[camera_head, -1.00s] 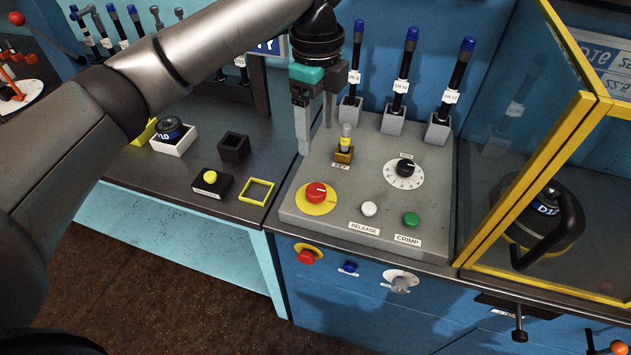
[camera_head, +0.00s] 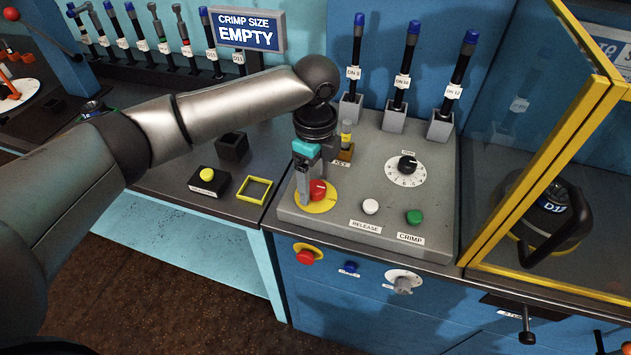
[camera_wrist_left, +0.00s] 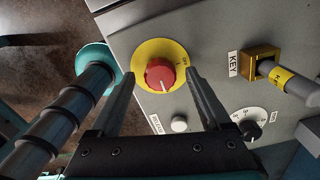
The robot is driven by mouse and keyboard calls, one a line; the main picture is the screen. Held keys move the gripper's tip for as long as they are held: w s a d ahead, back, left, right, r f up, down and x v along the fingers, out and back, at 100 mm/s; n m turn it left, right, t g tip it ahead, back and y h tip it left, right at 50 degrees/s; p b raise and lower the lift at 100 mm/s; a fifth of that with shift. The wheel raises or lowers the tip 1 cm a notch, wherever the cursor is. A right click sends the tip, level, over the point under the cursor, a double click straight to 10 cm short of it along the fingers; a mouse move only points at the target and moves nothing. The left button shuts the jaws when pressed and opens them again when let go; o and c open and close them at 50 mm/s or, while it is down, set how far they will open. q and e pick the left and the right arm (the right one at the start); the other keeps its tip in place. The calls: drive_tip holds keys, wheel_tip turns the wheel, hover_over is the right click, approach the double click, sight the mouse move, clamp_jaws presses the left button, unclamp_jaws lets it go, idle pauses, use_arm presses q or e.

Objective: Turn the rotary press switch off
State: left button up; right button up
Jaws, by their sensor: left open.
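The rotary press switch is a red knob (camera_head: 317,190) on a yellow round plate (camera_head: 326,207), at the front left of the grey sloped panel. In the left wrist view the red knob (camera_wrist_left: 160,74) has a white pointer line, and small dark lettering shows on the right of its yellow plate (camera_wrist_left: 150,47). My left gripper (camera_head: 312,188) points down at the knob, fingers open. In the left wrist view the knob lies between the fingertips, with gaps on both sides; I cannot tell how far down they reach. My right gripper is not in view.
A key switch (camera_head: 345,150) stands close behind the gripper. A black dial (camera_head: 407,165), a white RELEASE button (camera_head: 370,207) and a green CRIMP button (camera_head: 414,217) are to the right. A yellow-framed guard (camera_head: 545,130) bounds the panel's right side.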

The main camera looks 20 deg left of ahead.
use_arm(q)
drive_tip(key=shift+f, duration=0.25)
clamp_jaws()
idle(0.6)
